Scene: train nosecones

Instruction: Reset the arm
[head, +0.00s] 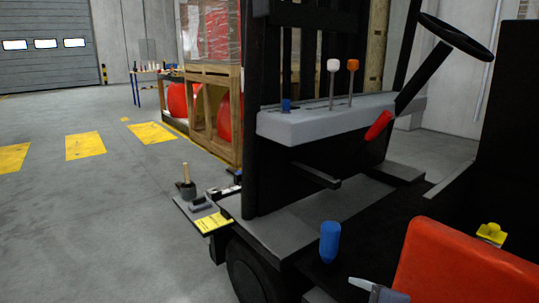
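The task names no object. Neither of my grippers can be made out in the head view, and no arm of mine is clearly visible. A forklift-like vehicle fills the middle and right, with a black steering wheel (456,37) and a red seat (460,268). A white-knobbed lever (333,66) and an orange-knobbed lever (353,65) stand on its grey console (335,118). A grey pointed part (378,291) shows at the bottom edge; I cannot tell what it belongs to.
A low grey platform (190,208) with a wooden-handled item (186,178) is at the vehicle's left side. A wooden crate (212,125) with red objects stands behind. A table (150,71) is further back. The floor with yellow markings (85,146) is open at left.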

